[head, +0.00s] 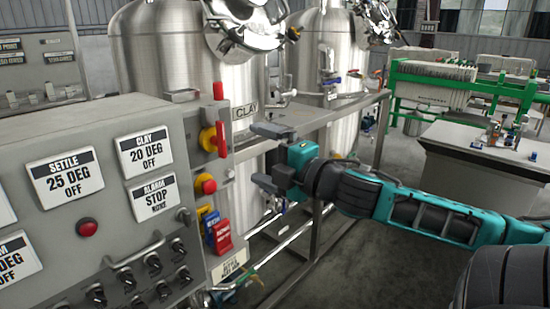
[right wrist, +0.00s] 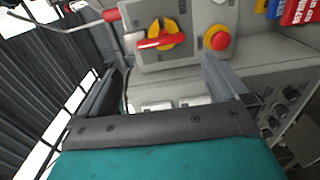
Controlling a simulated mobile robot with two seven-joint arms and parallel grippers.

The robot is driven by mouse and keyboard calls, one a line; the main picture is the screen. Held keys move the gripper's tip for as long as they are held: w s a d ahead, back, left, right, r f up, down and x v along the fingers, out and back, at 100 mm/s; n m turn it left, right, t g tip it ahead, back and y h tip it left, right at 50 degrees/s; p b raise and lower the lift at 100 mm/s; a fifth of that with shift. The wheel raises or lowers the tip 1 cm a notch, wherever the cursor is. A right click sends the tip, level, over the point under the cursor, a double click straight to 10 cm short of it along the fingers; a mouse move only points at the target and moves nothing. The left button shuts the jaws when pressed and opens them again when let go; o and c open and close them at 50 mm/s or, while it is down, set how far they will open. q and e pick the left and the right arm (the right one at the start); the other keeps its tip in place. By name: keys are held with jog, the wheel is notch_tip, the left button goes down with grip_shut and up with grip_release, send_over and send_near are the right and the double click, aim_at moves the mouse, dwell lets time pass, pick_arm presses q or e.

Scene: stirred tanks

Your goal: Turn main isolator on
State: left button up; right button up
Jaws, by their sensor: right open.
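The main isolator, a red bar handle on a yellow round plate, is on the narrow side face of the grey control panel in the head view (head: 221,139). The bar stands roughly upright there. In the right wrist view the isolator (right wrist: 160,40) lies just beyond the fingertips, its red bar running across the picture. My right gripper (head: 262,157) is open and empty, to the right of the isolator, its fingers pointing at the panel's side. It also shows in the right wrist view (right wrist: 160,72), apart from the handle. My left gripper is not in view.
A red mushroom button (head: 207,186) on yellow sits below the isolator, with blue and red tags (head: 222,234) under it. The grey panel (head: 90,130) carries labels and switches. Steel tanks (head: 165,60) and a pipe frame (head: 345,112) stand behind my right gripper.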

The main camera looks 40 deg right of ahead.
jog(key=shift+s+d+p, duration=0.1)
jog(key=shift+s+p, duration=0.2)
jog(key=shift+s, duration=1.1)
jog(key=s+a+f+m+g+h, duration=0.15)
jog(key=f+m, duration=0.25)
jog(key=f, duration=0.5)
jog(key=s+d+f+m+g, duration=0.1)
jog(key=s+f+m+g, duration=0.15)
jog(key=f, duration=0.55)
jog(key=s+a+f+m+g+h, duration=0.15)
jog(key=f+m, duration=0.25)
jog(key=f, duration=0.5)
jog(key=s+a+f+m+g+y, duration=0.1)
jog(key=s+a+f+m, duration=0.1)
jog(key=a+f, duration=0.3)
jog(key=s+a+f+m+y, duration=0.2)
jog(key=a+f, duration=0.4)
jog(key=a, duration=0.6)
jog(key=shift+s+f+m+g+y, duration=0.25)
jog(key=shift+s+m+g+y, duration=0.1)
jog(key=shift+s+m, duration=0.45)
